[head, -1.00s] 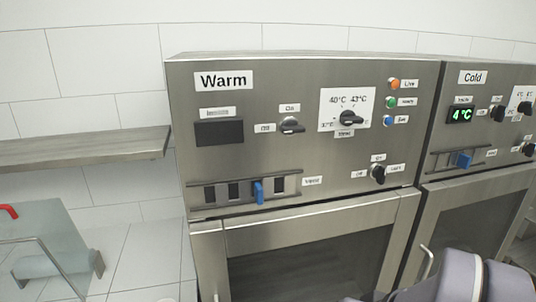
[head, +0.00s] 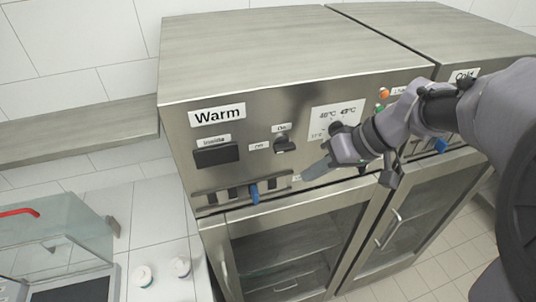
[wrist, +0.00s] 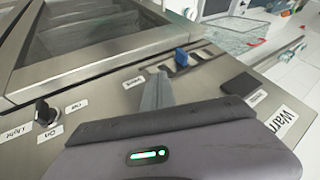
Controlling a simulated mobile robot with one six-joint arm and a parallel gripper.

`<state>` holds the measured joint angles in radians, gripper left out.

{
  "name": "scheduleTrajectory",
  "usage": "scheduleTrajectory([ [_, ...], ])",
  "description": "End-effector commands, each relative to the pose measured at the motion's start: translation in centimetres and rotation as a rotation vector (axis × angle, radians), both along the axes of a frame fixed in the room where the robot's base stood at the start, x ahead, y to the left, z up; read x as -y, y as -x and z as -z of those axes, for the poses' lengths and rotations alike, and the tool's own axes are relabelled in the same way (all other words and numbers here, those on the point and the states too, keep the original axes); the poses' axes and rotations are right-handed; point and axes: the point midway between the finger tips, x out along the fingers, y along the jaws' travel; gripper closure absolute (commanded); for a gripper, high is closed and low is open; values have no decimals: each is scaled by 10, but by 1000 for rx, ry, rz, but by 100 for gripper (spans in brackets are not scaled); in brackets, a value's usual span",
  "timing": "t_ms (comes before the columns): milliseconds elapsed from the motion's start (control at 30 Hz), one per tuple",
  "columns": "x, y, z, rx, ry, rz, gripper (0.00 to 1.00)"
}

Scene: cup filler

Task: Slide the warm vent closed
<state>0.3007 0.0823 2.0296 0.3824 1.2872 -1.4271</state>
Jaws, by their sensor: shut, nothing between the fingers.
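The warm vent (head: 225,195) is a slotted metal slider low on the left of the Warm panel, with dark openings showing. Its blue handle (head: 255,193) stands right of the middle of the strip. In the wrist view the blue handle (wrist: 182,57) shows beyond my fingertips, with dark slots beside it. My gripper (head: 306,174) is shut and empty, to the right of the handle and apart from it. In the wrist view my gripper (wrist: 159,78) points toward the vent strip, near its small label.
The Warm panel also has a dark display (head: 216,154), a black switch (head: 285,144) and a temperature dial. The Cold unit (head: 440,55) stands at the right, partly behind my arm. A glass-sided device (head: 60,245) and small white bottles (head: 143,276) are at lower left.

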Motion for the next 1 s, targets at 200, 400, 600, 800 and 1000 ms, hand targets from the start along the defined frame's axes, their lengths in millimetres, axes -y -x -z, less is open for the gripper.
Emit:
scheduleTrajectory([
  [200, -20, -7, 28, -5, -2, -3, 100],
  [400, -45, -17, 63, -5, -1, -3, 100],
  [600, -73, -17, 76, -2, 1, -3, 100],
  [800, -91, -12, 77, -2, 1, 0, 100],
  [1000, -93, -11, 78, -2, 1, 2, 100],
])
